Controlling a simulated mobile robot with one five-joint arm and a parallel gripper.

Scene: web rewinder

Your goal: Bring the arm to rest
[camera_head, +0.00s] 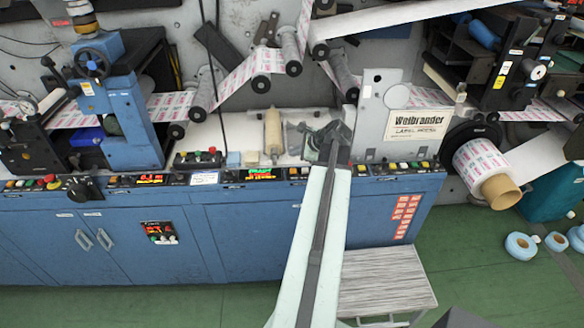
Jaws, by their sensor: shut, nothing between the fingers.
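My gripper (325,138) is at the far end of my pale arm, which reaches up from the bottom of the picture. It is over the pale shelf (215,135) of the blue machine, just left of the grey "Weibrander" panel (405,125). The gripper is dark and small here; its fingers are shut with nothing held. I cannot tell whether it touches the shelf or the panel. My arm hides part of the cabinet front.
The blue cabinet (260,235) carries a row of buttons and displays along its top edge. A wooden-coloured roller (273,132) stands left of my gripper. A printed label roll (480,165) is at the right. A grey step (385,280) stands beside my arm. Green floor lies in front.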

